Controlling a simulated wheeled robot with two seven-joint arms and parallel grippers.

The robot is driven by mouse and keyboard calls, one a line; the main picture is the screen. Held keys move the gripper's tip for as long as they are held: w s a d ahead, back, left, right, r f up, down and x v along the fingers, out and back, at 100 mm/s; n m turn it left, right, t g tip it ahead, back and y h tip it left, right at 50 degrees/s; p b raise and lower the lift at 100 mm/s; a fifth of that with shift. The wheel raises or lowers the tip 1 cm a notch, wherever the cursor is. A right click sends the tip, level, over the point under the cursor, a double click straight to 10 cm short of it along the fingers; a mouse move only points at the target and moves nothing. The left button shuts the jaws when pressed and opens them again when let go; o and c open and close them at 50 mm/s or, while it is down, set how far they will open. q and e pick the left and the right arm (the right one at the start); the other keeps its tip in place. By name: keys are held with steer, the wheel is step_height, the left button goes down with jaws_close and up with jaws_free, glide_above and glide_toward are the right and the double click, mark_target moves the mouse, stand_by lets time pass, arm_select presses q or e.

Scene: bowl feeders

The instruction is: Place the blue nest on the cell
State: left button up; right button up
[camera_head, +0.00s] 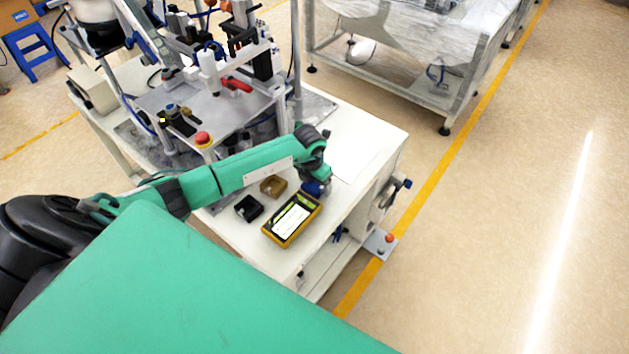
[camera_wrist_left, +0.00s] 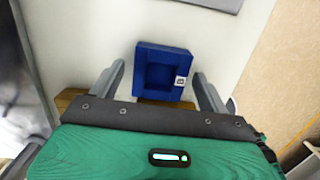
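The blue nest (camera_head: 316,189) is on the white table (camera_head: 385,135), below my left gripper (camera_head: 318,180). In the left wrist view the blue nest (camera_wrist_left: 162,72) is a square block with a recess and a small white label. It lies between the two spread fingers of my left gripper (camera_wrist_left: 160,85), with gaps on both sides. In the head view the arm partly hides the nest. The assembly station (camera_head: 215,110), perhaps the cell, stands behind the arm with a metal plate and a red button. My right gripper is not in view.
A brown nest (camera_head: 273,186), a black nest (camera_head: 248,208) and a yellow-framed device with a screen (camera_head: 292,220) are on the table near the gripper. A white sheet (camera_head: 355,160) lies to the right. Another metal bench (camera_head: 400,75) stands at the back.

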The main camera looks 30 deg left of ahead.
mark_target(312, 187)
arm_select(q)
steer(key=shift+r, duration=0.45)
step_height(312, 187, up, 11)
steer(key=s+b, duration=0.1)
steer(key=b, duration=0.2)
steer(key=shift+s+r, duration=0.2)
steer(key=shift+a, duration=0.1)
steer(key=shift+f, duration=0.1)
